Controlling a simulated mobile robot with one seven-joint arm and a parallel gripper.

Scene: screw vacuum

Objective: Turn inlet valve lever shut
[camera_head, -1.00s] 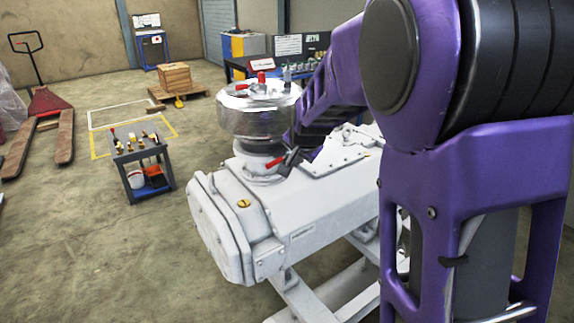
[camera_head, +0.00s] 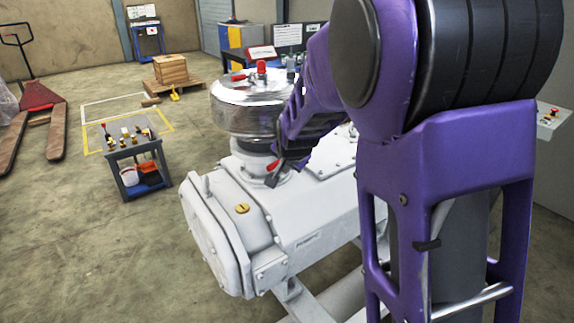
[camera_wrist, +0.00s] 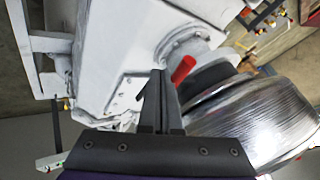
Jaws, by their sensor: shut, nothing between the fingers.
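The red inlet valve lever (camera_head: 272,166) is at the neck between the white vacuum pump body (camera_head: 312,215) and the foil-wrapped cylinder (camera_head: 250,116) above it. Only part of the lever shows in the head view. My gripper (camera_head: 274,180) is right at the lever there, its fingers partly overlapping it. In the wrist view the red lever (camera_wrist: 184,69) lies just right of my gripper (camera_wrist: 157,75). The fingers are together with nothing between them. Whether a finger touches the lever, I cannot tell.
A small cart (camera_head: 138,160) with fittings on top stands left of the pump. A pallet jack (camera_head: 38,110) is farther left, and a wooden box (camera_head: 171,70) sits on a pallet behind. Open concrete floor lies left of the pump.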

